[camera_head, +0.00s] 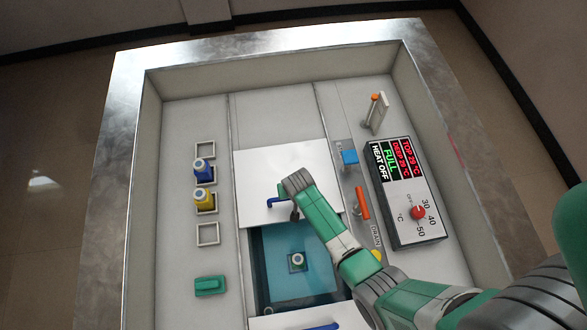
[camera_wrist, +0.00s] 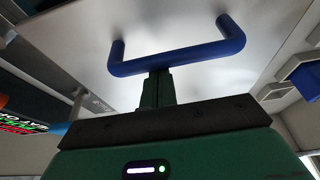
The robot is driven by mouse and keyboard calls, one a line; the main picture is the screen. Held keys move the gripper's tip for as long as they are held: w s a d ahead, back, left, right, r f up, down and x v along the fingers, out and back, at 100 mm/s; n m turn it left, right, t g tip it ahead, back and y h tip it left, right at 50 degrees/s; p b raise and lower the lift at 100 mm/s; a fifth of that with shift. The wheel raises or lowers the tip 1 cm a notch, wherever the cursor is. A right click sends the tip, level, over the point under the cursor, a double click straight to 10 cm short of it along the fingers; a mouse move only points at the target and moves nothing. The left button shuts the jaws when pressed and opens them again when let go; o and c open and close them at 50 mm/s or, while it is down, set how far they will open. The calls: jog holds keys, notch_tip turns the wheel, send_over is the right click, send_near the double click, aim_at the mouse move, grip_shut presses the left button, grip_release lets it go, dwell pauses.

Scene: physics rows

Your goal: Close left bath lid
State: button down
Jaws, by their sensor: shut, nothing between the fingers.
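In the head view a white lid (camera_head: 265,170) with a blue handle (camera_head: 277,203) lies at the far part of the bath opening. A second white lid (camera_head: 290,322) with a blue handle (camera_head: 322,327) is partly cut off at the bottom edge. Between them the bath (camera_head: 315,270) is open and shows teal water. My gripper (camera_head: 295,213) is beside the far lid's handle. In the wrist view its shut fingers (camera_wrist: 157,88) reach up to the middle of the blue handle (camera_wrist: 180,60), with nothing held. Whether they touch it is unclear.
A vial (camera_head: 297,262) stands in the water. A blue vial (camera_head: 203,170) and a yellow vial (camera_head: 204,199) stand in square holders at left, near a green block (camera_head: 210,286). A control panel (camera_head: 405,190) reads FULL and HEAT OFF. An orange lever (camera_head: 362,203) is close to my arm.

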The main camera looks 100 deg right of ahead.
jog(key=shift+a+f, duration=0.2)
jog(key=shift+d+f+b, duration=0.25)
jog(key=shift+d+b, duration=0.05)
jog(key=shift+b, duration=0.2)
jog(key=d+b, duration=0.1)
jog(key=d, duration=0.1)
jog(key=d+b, duration=0.1)
jog(key=d, duration=0.1)
jog(key=shift+w+f+b, duration=0.2)
jog(key=shift+b, duration=0.2)
jog(key=p+v, duration=0.2)
jog(key=v, duration=0.8)
jog(key=shift+a+r, duration=0.15)
jog(key=shift+r, duration=0.15)
